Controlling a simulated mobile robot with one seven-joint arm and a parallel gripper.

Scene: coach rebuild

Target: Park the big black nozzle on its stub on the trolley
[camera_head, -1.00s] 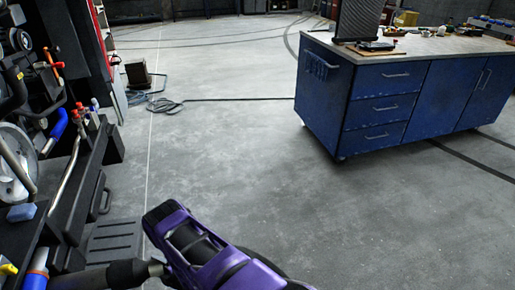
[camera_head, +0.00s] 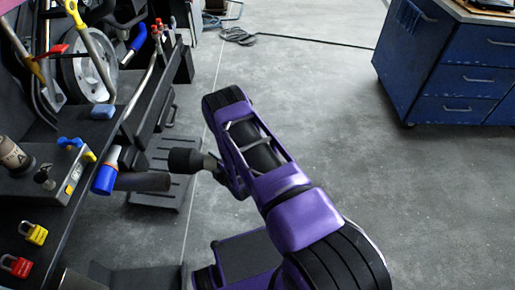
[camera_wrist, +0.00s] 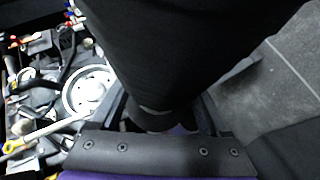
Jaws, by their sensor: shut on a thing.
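My gripper (camera_head: 222,172) is at the end of my purple arm, shut on the big black nozzle (camera_head: 185,160). A dark horizontal cylinder (camera_head: 145,182) with a blue collar (camera_head: 105,172) sticks out at the trolley's edge, just below and left of the nozzle. I cannot tell whether they touch or whether this cylinder is the stub. A brownish cylinder marked A (camera_head: 14,156) sits farther left.
Yellow (camera_head: 34,234) and red (camera_head: 17,266) padlocks lie at the trolley's near left. A grey wheel (camera_head: 88,78) and upright tools crowd its far part. A blue cabinet (camera_head: 440,70) stands at the back right. The floor between is clear, apart from a cable (camera_head: 300,38).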

